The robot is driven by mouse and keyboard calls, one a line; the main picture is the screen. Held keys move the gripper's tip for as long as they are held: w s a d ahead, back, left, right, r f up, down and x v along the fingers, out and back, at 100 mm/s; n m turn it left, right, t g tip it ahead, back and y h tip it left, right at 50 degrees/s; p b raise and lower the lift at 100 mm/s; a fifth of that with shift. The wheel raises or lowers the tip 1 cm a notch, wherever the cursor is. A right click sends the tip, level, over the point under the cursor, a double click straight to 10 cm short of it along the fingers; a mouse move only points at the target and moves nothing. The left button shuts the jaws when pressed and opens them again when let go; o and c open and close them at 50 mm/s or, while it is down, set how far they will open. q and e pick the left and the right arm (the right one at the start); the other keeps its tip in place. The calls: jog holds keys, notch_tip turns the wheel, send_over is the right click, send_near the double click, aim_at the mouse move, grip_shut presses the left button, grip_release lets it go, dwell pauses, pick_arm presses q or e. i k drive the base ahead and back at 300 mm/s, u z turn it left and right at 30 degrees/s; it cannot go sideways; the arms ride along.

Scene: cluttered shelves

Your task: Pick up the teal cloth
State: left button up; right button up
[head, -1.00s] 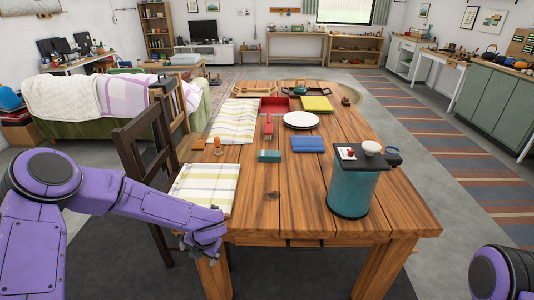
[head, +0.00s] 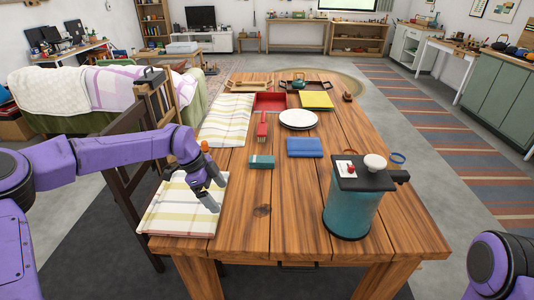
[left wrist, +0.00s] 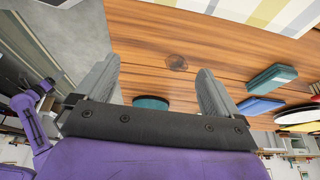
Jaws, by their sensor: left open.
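The teal cloth (head: 261,162) is a small, flat, block-like folded piece lying on the wooden table, right of the near striped placemat. It also shows in the left wrist view (left wrist: 271,79), right of the fingers. My left gripper (head: 213,190) is above the right part of that placemat, to the left of the cloth and nearer to me. Its two grey fingers (left wrist: 156,68) are apart with nothing between them, and it does not touch the cloth. My right gripper is out of view; only part of that arm shows at the lower right.
A blue folded cloth (head: 305,147) lies right of the teal one, and a red-handled brush (head: 262,131) lies behind it. A white plate (head: 298,119) is farther back. A large teal canister (head: 350,213) stands at the right. A dark chair (head: 125,190) is left of the table (head: 275,215).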

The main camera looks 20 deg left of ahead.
aim_at(255, 161)
jog(key=i, duration=1.05)
